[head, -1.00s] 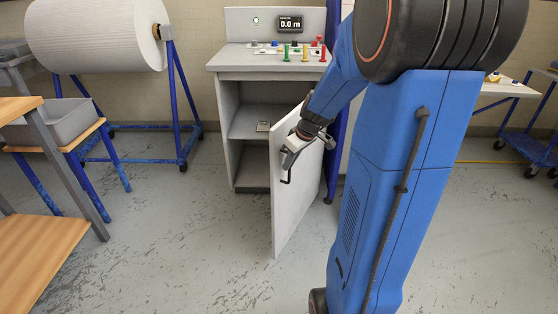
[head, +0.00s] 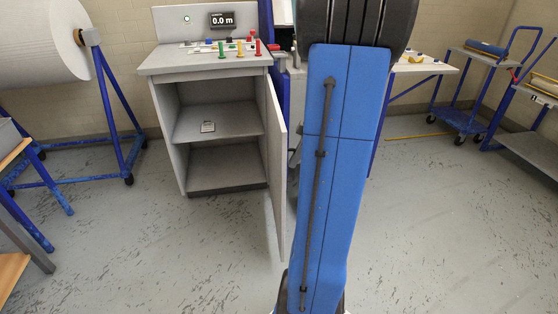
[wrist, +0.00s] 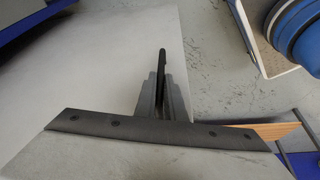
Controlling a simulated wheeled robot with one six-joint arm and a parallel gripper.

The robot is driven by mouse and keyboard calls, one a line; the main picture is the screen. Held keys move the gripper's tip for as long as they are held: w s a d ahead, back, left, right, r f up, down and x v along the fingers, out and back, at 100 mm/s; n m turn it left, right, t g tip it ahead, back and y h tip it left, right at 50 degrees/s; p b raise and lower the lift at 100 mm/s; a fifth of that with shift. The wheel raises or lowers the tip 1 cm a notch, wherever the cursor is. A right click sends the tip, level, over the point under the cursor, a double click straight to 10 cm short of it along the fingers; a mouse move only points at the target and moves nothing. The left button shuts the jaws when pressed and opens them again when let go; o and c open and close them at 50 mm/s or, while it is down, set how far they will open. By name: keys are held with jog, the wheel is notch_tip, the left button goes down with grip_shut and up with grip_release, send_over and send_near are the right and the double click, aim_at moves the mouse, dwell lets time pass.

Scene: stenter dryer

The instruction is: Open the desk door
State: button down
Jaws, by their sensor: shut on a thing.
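The desk door (head: 277,175) is the light grey panel hinged at the right side of the grey desk (head: 165,130). It stands wide open, seen nearly edge-on, and the cabinet inside is exposed. In the wrist view the door's pale face (wrist: 95,75) fills the left and middle. My gripper (wrist: 160,82) is shut on the door's black handle (wrist: 162,62), which sticks up between the fingers. In the head view my blue arm hides the gripper and the handle.
Coloured knobs and a display (head: 222,19) are on the desk top. A fabric roll (head: 40,40) on a blue stand is at left, and blue carts (head: 475,85) are at right. The floor before the desk is clear.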

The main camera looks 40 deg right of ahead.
jog(key=s+d, duration=0.2)
jog(key=d, duration=0.3)
jog(key=shift+s+d, duration=0.25)
jog(key=shift+s, duration=0.1)
jog(key=shift+r, duration=0.15)
jog(key=c, duration=1.8)
grip_release()
jog(key=shift+c, duration=0.2)
jog(key=v, duration=1.7)
jog(key=shift+r, duration=0.15)
